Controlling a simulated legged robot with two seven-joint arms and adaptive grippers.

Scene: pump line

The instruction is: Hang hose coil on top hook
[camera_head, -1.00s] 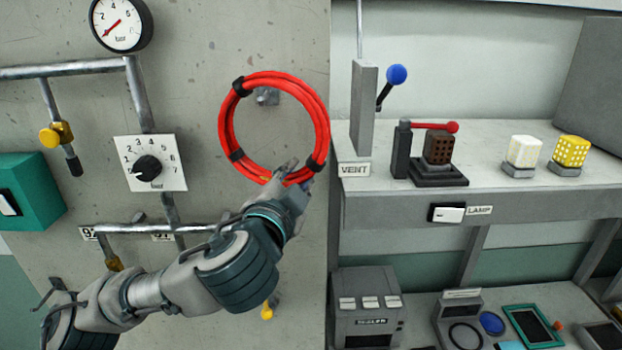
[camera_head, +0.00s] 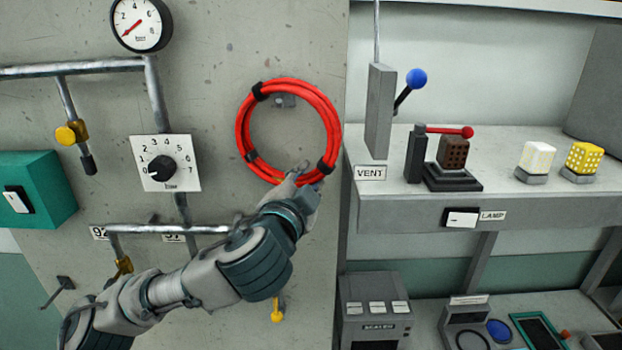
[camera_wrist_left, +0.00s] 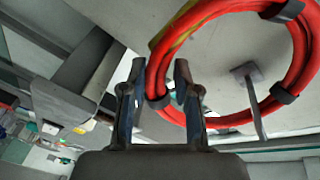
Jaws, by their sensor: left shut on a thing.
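The red hose coil (camera_head: 244,130), bound with black ties, is upright against the grey wall panel in the head view. My left gripper (camera_head: 303,180) is shut on its lower right part. In the left wrist view, the fingers of the left gripper (camera_wrist_left: 165,95) close around the coil (camera_wrist_left: 299,50). A grey hook (camera_head: 285,101) shows just under the coil's top, inside the ring. In the left wrist view, the hook (camera_wrist_left: 253,98) runs through the ring's opening and crosses the coil. I cannot tell whether the coil's weight rests on it. My right gripper is not in view.
A lower hook (camera_head: 65,283) sits at the panel's lower left. A dial plate (camera_head: 185,147), a pressure gauge (camera_head: 140,25) and pipes (camera_head: 100,68) are left of the coil. A shelf (camera_head: 400,212) with a blue-knobbed lever (camera_head: 416,78) stands right.

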